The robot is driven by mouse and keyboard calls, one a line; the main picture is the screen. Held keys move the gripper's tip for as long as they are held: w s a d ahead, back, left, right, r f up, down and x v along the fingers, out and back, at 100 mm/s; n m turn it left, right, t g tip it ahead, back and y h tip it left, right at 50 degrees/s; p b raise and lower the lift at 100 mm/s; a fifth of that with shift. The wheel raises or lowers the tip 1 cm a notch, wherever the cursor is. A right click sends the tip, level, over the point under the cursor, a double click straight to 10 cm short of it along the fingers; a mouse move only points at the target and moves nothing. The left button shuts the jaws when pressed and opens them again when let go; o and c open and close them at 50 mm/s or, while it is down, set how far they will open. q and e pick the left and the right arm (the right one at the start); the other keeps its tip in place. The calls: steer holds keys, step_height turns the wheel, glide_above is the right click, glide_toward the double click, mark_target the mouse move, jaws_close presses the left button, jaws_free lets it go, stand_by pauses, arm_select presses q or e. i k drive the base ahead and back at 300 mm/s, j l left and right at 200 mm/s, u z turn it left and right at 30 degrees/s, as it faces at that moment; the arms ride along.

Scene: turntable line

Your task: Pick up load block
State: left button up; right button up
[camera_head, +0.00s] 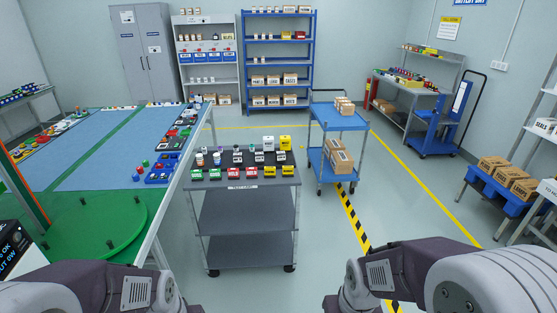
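A grey wheeled cart (240,211) stands in the middle of the head view, with a small white label on its front edge. Its dark top tray holds several small blocks in rows. The front row has green blocks (214,174), red blocks (234,173) and yellow blocks (270,171). Behind them are dark and white items, and a taller yellow piece (285,143) stands at the back right. I cannot tell which item is the load block. My arm links show at the bottom left and bottom right; neither gripper is in view.
A long blue-and-green table (100,170) with parts runs along the left, close to the cart. A blue trolley (338,121) with cartons stands behind right. Shelves and a cabinet (147,52) line the back wall. Open floor (400,210) lies right of the cart.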

mark_target(238, 158)
steer(key=i+z, duration=0.1)
steer(key=i, duration=0.55)
steer(key=i+z, duration=0.15)
steer(key=i, duration=0.5)
steer(key=i+j+z, duration=0.1)
steer(key=i, duration=0.55)
steer(key=i+j+z, duration=0.1)
steer(key=i+j, duration=0.15)
steer(key=i, duration=0.35)
